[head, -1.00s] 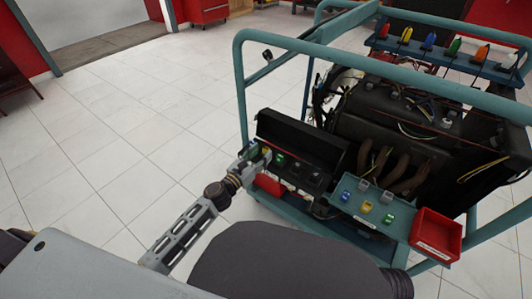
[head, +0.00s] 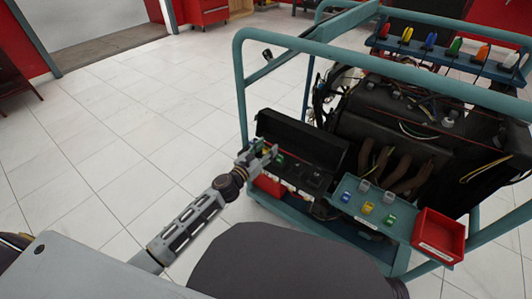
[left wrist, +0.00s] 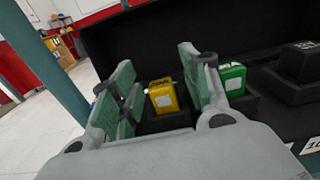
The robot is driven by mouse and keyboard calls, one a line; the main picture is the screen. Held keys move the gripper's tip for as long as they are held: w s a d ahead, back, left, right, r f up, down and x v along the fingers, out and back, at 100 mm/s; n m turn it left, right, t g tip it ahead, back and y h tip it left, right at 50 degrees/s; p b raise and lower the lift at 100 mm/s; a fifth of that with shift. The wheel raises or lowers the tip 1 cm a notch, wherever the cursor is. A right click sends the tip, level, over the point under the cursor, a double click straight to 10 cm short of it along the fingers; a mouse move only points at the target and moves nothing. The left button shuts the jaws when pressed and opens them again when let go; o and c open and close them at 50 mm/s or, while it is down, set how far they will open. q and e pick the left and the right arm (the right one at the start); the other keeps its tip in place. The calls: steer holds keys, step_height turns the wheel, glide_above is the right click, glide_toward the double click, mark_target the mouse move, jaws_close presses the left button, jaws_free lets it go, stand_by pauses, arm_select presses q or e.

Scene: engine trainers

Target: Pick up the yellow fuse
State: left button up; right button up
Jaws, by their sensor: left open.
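A yellow fuse (left wrist: 163,97) stands upright in a slot of the black fuse box (head: 318,147), at its left end. In the left wrist view it shows between the green-padded fingers of my left gripper (left wrist: 160,90), which is open around it with space on both sides. In the head view my left gripper (head: 259,156) is at the left end of the fuse box and partly covers the fuse. A green fuse (left wrist: 232,78) sits in the slot to the right, just beyond the right finger. My right gripper is not in view.
A teal tray (head: 350,210) holds several coloured fuses, with a red bin (head: 437,235) to its right. The fuse box lid stands open behind the fuses. A teal frame tube (head: 240,100) rises left of the box. Floor to the left is clear.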

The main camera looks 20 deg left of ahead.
mark_target(266, 149)
arm_select(q)
steer(key=shift+c, duration=0.3)
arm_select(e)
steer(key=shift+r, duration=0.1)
arm_select(q)
steer(key=c, duration=0.8)
steer(key=shift+c, duration=0.2)
steer(key=shift+r, duration=0.15)
steer(key=shift+r+p, duration=0.35)
step_height(266, 149, up, 4)
steer(key=shift+f+p, duration=0.1)
steer(key=shift+p, duration=1.15)
steer(key=shift+r, duration=0.35)
steer(key=shift+r+p, duration=1.1)
steer(key=shift+r, duration=0.25)
steer(key=shift+r+p, duration=0.55)
steer(key=shift+r, duration=0.35)
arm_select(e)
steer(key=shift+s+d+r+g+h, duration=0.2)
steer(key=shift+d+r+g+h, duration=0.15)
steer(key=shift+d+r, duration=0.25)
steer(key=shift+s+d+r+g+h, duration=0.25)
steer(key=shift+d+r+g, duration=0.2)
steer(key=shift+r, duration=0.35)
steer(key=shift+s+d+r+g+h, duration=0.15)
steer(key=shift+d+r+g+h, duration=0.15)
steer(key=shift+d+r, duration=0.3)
